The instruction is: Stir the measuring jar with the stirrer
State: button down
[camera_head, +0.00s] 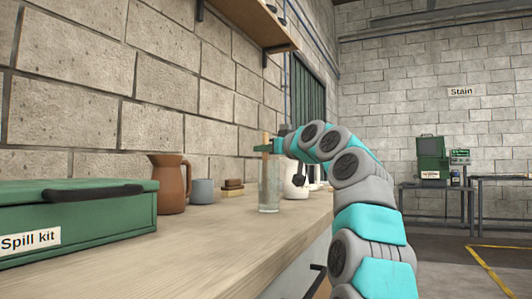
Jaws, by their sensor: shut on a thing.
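The measuring jar (268,192) is a clear, tall glass standing upright on the wooden counter. The stirrer (265,141) is a thin tan stick, upright, with its top above the jar's rim. Its lower part seems to reach down into the jar, but how deep is unclear. My gripper (264,148) is at the jar's mouth, coming in from the right, and is shut on the stirrer. The fingertips are small in this view and partly hidden by the stick.
A green spill kit box (105,203) fills the counter's left front. A brown jug (170,183), a blue-grey cup (202,191) and stacked blocks (233,188) stand along the wall. The front counter (225,235) is bare. A shelf (248,18) overhangs.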

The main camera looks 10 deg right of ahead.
jog(key=shift+d, duration=0.1)
jog(key=shift+s+d, duration=0.4)
jog(key=shift+d, duration=0.1)
jog(key=shift+w, duration=0.1)
dwell(0.3)
jog(key=shift+w+d+p, duration=0.35)
jog(key=shift+w, duration=0.1)
